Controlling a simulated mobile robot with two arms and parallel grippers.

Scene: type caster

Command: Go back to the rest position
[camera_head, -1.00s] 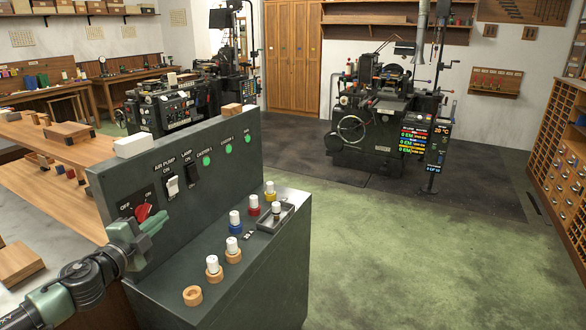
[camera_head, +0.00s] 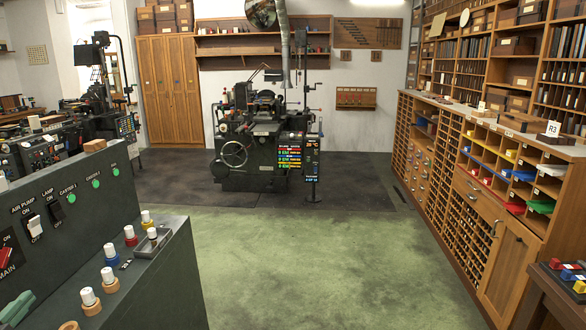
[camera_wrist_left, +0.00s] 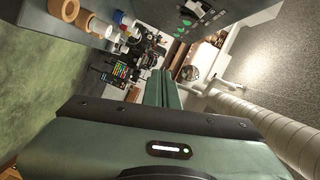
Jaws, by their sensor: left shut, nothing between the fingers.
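My left gripper (camera_head: 24,300) shows as a green piece at the lower left edge of the head view, in front of the dark control console (camera_head: 165,285). Its arm is cut off by the frame. In the left wrist view its green fingers (camera_wrist_left: 165,84) lie together, shut and empty. My right gripper is in neither view.
A black casting machine (camera_head: 265,135) stands at the back. Wooden shelving (camera_head: 480,190) lines the right. The green floor (camera_head: 290,260) between is clear.

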